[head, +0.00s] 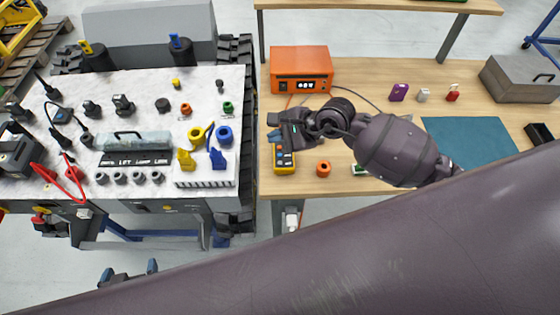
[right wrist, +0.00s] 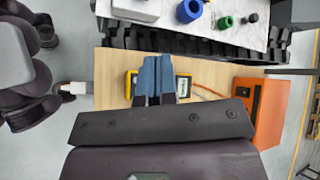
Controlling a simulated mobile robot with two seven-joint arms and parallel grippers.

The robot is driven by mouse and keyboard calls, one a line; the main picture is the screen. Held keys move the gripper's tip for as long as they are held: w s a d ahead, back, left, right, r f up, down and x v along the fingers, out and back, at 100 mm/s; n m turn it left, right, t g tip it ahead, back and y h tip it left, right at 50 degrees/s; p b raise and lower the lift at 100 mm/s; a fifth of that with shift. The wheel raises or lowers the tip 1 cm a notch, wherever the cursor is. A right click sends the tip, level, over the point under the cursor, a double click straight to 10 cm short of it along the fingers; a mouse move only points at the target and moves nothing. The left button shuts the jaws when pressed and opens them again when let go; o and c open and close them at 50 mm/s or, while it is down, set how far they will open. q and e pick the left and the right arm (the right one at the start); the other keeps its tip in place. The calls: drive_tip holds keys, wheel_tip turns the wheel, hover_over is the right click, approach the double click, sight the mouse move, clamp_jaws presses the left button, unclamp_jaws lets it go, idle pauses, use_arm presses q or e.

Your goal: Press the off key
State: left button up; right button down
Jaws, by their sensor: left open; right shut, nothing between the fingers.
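A yellow handheld device (head: 285,168) with a small display and dark keys lies on the wooden table's left edge. No key marked off can be read; the keys are too small. My right gripper (head: 274,128) is shut and empty, over the far end of the device. In the right wrist view its blue fingers (right wrist: 157,78) are together in front of the yellow device (right wrist: 129,85), hiding its middle. Whether they touch it, I cannot tell. My left gripper (head: 129,274) is open and empty, low at the left, away from the device.
An orange box (head: 301,64) with a lit display stands behind, with a cable near the device. An orange ring (head: 323,168) lies to the right of the device. A carrier with a white top (head: 215,88) stands close on the left. My own arm covers the lower right.

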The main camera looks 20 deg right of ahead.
drive_tip(key=shift+w+d+f+n+h, duration=0.15)
drive_tip(key=shift+d+f+n+h, duration=0.15)
drive_tip(key=shift+d+f+h, duration=0.15)
drive_tip(key=b, duration=0.5)
hover_over(280, 164)
wheel_tip(280, 164, down, 7)
drive_tip(key=shift+f, duration=0.2)
use_arm(q)
drive_tip(key=shift+w+d+f+b, duration=0.1)
drive_tip(key=shift+w+f+b, duration=0.1)
drive_tip(key=shift+f, duration=0.5)
drive_tip(key=shift+w+a+f+b, duration=0.15)
drive_tip(key=shift+w+f, duration=0.1)
drive_tip(key=shift+f, duration=0.45)
drive_tip(key=shift+w+d+f+b, duration=0.15)
drive_tip(key=shift+w+f, duration=0.05)
drive_tip(key=shift+f, duration=0.5)
use_arm(e)
drive_tip(key=shift+f, duration=0.65)
use_arm(q)
drive_tip(key=shift+s+f, duration=0.1)
drive_tip(key=shift+s, duration=0.05)
use_arm(e)
drive_tip(key=shift+f, duration=0.1)
